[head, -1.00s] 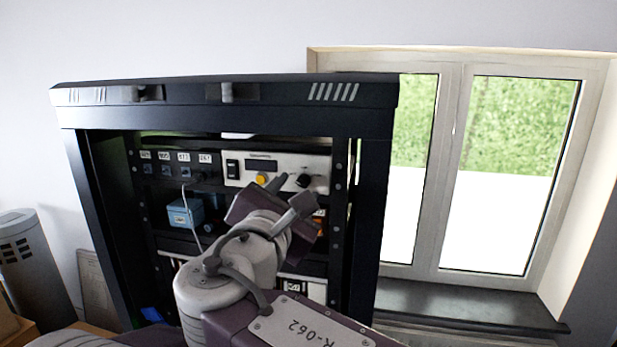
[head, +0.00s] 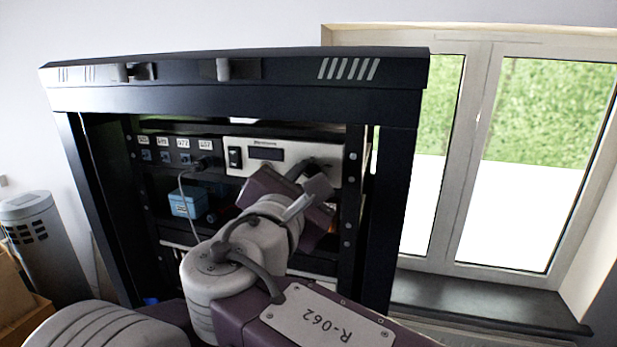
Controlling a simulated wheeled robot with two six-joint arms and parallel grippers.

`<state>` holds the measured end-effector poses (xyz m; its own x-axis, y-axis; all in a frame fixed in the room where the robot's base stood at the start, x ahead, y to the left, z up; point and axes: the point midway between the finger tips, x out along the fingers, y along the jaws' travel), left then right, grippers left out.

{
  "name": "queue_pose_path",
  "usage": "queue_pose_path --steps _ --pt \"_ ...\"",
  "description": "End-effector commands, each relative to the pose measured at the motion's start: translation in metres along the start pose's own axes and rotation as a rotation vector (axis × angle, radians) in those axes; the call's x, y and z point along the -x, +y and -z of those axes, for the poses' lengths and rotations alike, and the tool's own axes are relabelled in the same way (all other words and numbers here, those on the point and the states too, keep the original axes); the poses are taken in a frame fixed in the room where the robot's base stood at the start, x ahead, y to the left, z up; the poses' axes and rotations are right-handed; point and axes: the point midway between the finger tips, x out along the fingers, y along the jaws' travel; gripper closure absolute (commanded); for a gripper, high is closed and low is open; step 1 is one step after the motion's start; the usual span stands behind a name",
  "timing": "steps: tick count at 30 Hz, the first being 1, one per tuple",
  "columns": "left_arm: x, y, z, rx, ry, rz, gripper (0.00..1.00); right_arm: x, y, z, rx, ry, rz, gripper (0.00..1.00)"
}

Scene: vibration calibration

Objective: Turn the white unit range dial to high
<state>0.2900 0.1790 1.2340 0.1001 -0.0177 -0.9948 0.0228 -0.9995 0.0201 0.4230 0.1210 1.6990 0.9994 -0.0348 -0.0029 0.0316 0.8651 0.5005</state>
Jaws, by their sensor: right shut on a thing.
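The white unit (head: 297,148) is mounted in the dark rack, with a black rocker switch and a dark display on its left part. My right gripper (head: 307,169) is up against the right part of its front panel. It is shut on the black range dial (head: 320,162), of which only a little shows. The dial's markings are hidden behind the gripper, so its setting cannot be read. The yellow knob is hidden too. My left gripper is not in view.
The rack (head: 235,99) frames the unit with side posts and a top beam. Left of the unit is a dark panel (head: 172,143) with labelled sockets and a plugged-in grey cable. A blue box (head: 187,203) sits below. A window (head: 545,160) is to the right.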

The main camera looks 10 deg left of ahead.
Motion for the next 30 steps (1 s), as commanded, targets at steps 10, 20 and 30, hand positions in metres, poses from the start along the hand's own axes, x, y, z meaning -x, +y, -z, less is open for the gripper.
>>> queue_pose_path --steps 10,20,30 --pt "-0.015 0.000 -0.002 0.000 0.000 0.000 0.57 0.001 -0.002 0.003 -0.124 0.001 0.000 1.00" --pt "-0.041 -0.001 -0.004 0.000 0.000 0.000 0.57 0.001 -0.003 0.005 -0.418 0.001 0.001 1.00" --pt "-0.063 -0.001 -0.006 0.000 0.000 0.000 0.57 0.000 -0.003 0.005 -0.741 0.002 0.003 1.00"
